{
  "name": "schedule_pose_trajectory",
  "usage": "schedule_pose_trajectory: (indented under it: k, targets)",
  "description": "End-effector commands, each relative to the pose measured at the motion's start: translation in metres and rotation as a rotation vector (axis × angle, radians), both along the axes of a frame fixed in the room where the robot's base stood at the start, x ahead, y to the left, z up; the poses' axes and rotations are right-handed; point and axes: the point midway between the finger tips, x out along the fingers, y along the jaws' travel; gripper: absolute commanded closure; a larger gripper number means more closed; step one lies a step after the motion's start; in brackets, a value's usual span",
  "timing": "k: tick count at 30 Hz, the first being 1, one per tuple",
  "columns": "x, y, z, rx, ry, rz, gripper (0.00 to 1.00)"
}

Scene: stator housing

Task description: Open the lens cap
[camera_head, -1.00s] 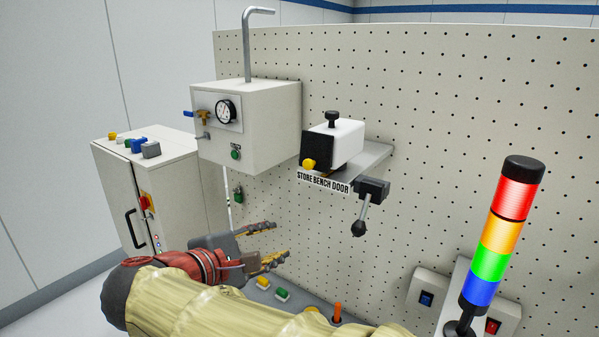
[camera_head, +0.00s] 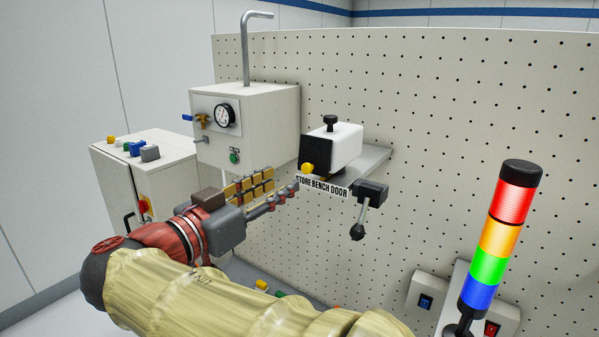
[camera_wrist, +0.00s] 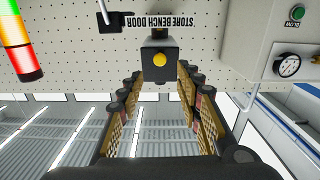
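The white box-shaped camera (camera_head: 345,142) sits on a wall shelf above the "STORE BENCH DOOR" label. The lens cap seems to be the black plate (camera_head: 316,151) on its front, flat against it, with a yellow knob (camera_head: 307,168) at its lower edge. In the wrist view, which is upside down, the black plate (camera_wrist: 159,77) and yellow knob (camera_wrist: 160,59) show ahead, between the fingers. My gripper (camera_head: 284,180) is left of and slightly below the cap in the head view, apart from it. Its fingers are spread and empty in the wrist view (camera_wrist: 160,85).
A black lever (camera_head: 362,212) hangs right of the label. A signal tower (camera_head: 502,235) stands at right. Pegboard between the lever and tower is clear.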

Motion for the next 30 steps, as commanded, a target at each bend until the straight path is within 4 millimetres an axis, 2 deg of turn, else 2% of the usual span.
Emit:
schedule_pose_trajectory:
  k: [5,18,30]
  targets:
    - [0.007,-0.006,0.001,0.030,-0.023,-0.002,0.65]
    - [0.055,-0.043,0.001,0.029,-0.021,-0.002,0.65]
    - [0.063,-0.047,-0.001,0.029,-0.019,0.001,0.65]
